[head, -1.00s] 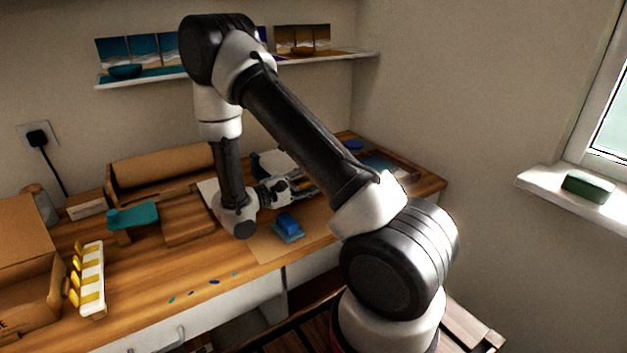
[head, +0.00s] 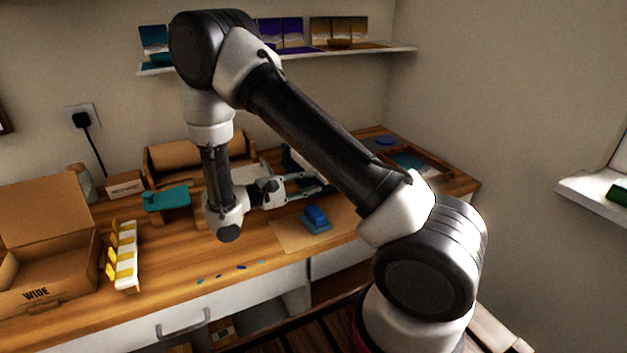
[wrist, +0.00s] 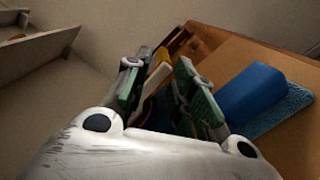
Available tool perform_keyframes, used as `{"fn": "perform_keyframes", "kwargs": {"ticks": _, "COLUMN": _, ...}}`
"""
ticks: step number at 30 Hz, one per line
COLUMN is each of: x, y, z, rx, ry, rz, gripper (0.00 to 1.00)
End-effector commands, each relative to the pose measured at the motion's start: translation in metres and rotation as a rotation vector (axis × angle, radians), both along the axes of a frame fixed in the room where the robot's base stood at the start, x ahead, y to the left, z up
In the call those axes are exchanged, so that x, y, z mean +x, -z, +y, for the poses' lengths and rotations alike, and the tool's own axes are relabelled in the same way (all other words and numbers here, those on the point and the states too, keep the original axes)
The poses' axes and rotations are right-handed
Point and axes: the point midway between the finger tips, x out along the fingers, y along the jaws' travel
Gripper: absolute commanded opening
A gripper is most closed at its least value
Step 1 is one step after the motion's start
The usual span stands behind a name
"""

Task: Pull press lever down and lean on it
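My gripper (head: 318,186) is in the head view over the back half of the bench, behind and above a blue block. Its two fingers are apart, with nothing visibly held. In the wrist view the open gripper (wrist: 163,88) has a pale yellow bar (wrist: 157,77) showing between or beyond the fingers; I cannot tell whether they touch it. A dark green body (head: 293,160) stands behind the gripper, mostly hidden by my arm. I cannot make out the press lever for certain. The blue block (head: 316,215) sits on a lighter blue pad, right of the fingers in the wrist view (wrist: 250,92).
A teal tool (head: 167,199) stands on the bench left of my arm. A white rack with yellow pieces (head: 124,257) and an open cardboard box (head: 45,290) are farther left. A shelf (head: 385,52) runs above. The front middle of the bench is mostly clear, with small coloured specks.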

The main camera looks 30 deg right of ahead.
Motion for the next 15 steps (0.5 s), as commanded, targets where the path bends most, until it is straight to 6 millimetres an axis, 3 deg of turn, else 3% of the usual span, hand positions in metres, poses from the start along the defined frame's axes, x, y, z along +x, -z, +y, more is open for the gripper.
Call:
{"fn": "perform_keyframes", "kwargs": {"ticks": 1, "x": -0.002, "y": -0.004, "z": -0.006, "rx": 0.027, "ry": 0.032, "rz": 0.029, "gripper": 0.10}}
{"fn": "perform_keyframes", "kwargs": {"ticks": 3, "x": -0.007, "y": -0.011, "z": -0.017, "rx": 0.095, "ry": 0.098, "rz": 0.109, "gripper": 0.00}}
{"fn": "perform_keyframes", "kwargs": {"ticks": 9, "x": -0.033, "y": -0.034, "z": -0.053, "rx": 0.503, "ry": 0.263, "rz": 0.436, "gripper": 0.00}}
{"fn": "perform_keyframes", "kwargs": {"ticks": 12, "x": -0.044, "y": -0.047, "z": -0.065, "rx": 0.777, "ry": 0.240, "rz": 0.583, "gripper": 0.00}}
{"fn": "perform_keyframes", "kwargs": {"ticks": 15, "x": -0.049, "y": -0.062, "z": -0.070, "rx": 1.049, "ry": 0.110, "rz": 0.689, "gripper": 0.00}}
